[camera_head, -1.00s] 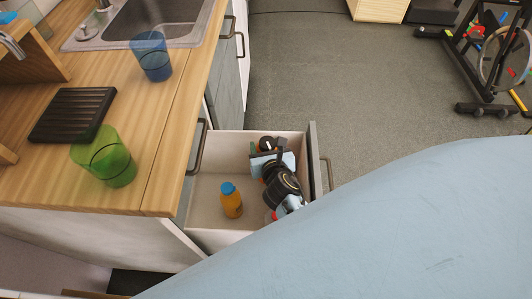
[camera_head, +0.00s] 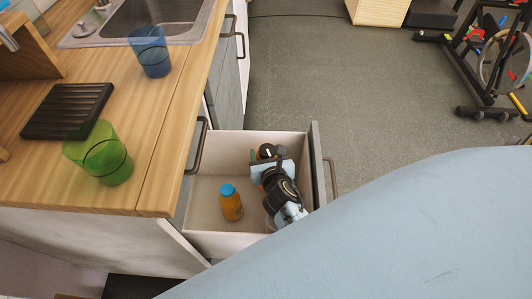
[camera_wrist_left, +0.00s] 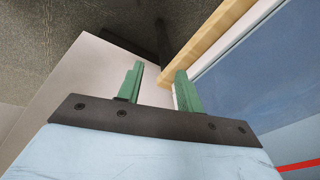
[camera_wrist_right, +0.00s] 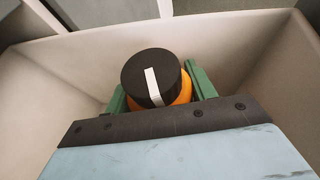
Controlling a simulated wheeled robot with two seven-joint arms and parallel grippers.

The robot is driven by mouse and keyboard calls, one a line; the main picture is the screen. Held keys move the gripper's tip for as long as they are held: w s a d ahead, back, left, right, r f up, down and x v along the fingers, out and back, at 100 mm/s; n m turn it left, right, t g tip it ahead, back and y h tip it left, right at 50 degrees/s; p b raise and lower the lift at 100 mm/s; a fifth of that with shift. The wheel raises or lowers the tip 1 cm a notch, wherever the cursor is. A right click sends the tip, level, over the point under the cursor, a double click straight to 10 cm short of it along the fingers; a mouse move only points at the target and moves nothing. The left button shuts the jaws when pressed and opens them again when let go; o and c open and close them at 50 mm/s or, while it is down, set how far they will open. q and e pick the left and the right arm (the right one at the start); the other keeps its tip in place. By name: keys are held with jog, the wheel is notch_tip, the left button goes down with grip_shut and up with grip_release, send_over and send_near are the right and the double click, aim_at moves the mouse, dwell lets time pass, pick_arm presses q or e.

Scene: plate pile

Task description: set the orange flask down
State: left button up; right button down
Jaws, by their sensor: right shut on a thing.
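The orange flask (camera_wrist_right: 184,88) has a black lid with a white stripe. In the right wrist view it sits between the green fingers of my right gripper (camera_wrist_right: 156,92), which is shut on it, with its lid toward the camera. In the head view my right gripper (camera_head: 267,161) is inside the open drawer's outline, toward its far right corner, and the black lid (camera_head: 266,151) shows there. My arm hides most of the flask, and I cannot tell whether its base touches the drawer floor. My left gripper (camera_wrist_left: 158,88) is open and empty, outside the head view.
The open drawer (camera_head: 205,205) also holds an orange bottle with a blue cap (camera_head: 231,204), left of my right gripper. On the wooden counter (camera_head: 150,120) stand a green cup (camera_head: 106,160), a blue cup (camera_head: 150,55) and a black slatted rack (camera_head: 66,110). The drawer's left part is free.

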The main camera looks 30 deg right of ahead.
pick_arm(q)
jog(key=shift+w+r, duration=0.15)
jog(key=shift+r, duration=0.05)
pick_arm(e)
jog(key=shift+f, duration=0.1)
pick_arm(q)
jog(key=shift+w+d+r, duration=0.1)
jog(key=shift+d+r, duration=0.05)
jog(key=shift+r, duration=0.2)
pick_arm(e)
jog(key=shift+f, duration=0.15)
pick_arm(q)
jog(key=shift+b, duration=0.3)
pick_arm(e)
jog(key=shift+f, duration=0.2)
jog(key=c, duration=0.5)
grip_release()
pick_arm(q)
jog(key=shift+w+d+r, duration=0.1)
jog(key=shift+w+r, duration=0.3)
jog(key=shift+r, duration=0.1)
